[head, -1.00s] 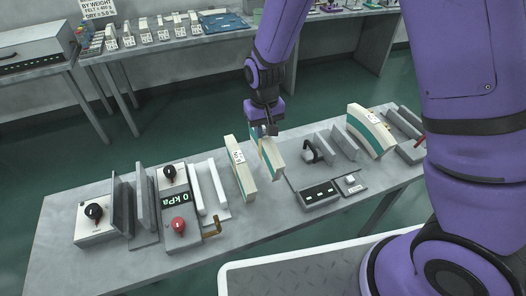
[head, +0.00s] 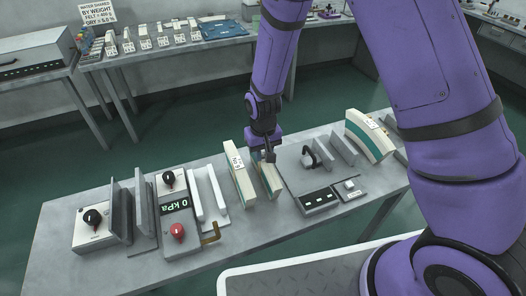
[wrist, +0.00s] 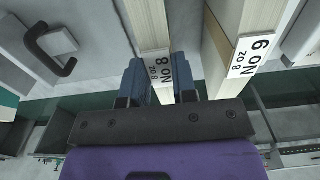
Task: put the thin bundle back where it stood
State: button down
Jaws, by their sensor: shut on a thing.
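The thin bundle (head: 269,182), pale with a teal band, is upright in my gripper (head: 268,155). In the wrist view, the thin bundle (wrist: 150,28) runs up between the fingers of my gripper (wrist: 158,82), with a white "8 oz" label at its near end. Its lower edge is at or just above the table; I cannot tell if it touches. A thicker labelled bundle (head: 240,173) stands to its left in the head view, close beside it. The thicker bundle (wrist: 226,30) is to its right in the wrist view.
The grey table (head: 80,255) also bears white upright bars (head: 208,198), a 0 kPa gauge box (head: 176,215) and grey plates (head: 145,205) at left. A black-handled fixture (head: 312,157) and a curved bundle (head: 368,137) are to the right.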

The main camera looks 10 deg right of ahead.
jog(key=c, duration=0.9)
grip_release()
jog(key=s+d+r+t, duration=0.1)
jog(key=d+r, duration=0.2)
jog(key=r, duration=0.8)
jog(key=s+d+r, duration=0.1)
jog(key=d+r, duration=0.1)
jog(key=r, duration=0.8)
jog(key=s+d+r+t, duration=0.1)
jog(key=s+d+r, duration=0.4)
jog(key=s, duration=0.2)
jog(key=s+d+r+m+t, duration=0.1)
jog(key=s+d+r, duration=0.4)
jog(key=s+r, duration=0.1)
jog(key=s+d+r+m+t, duration=0.1)
jog(key=s+d+r+t, duration=0.1)
jog(key=s+d+r, duration=0.3)
jog(key=shift+s+d+r, duration=0.1)
jog(key=shift+s+r, duration=0.15)
jog(key=shift+s, duration=0.4)
jog(key=shift+s+d+r, duration=0.1)
jog(key=shift+s+r, duration=0.1)
jog(key=shift+s, duration=0.4)
jog(key=shift+s+r, duration=0.25)
jog(key=shift+s, duration=0.4)
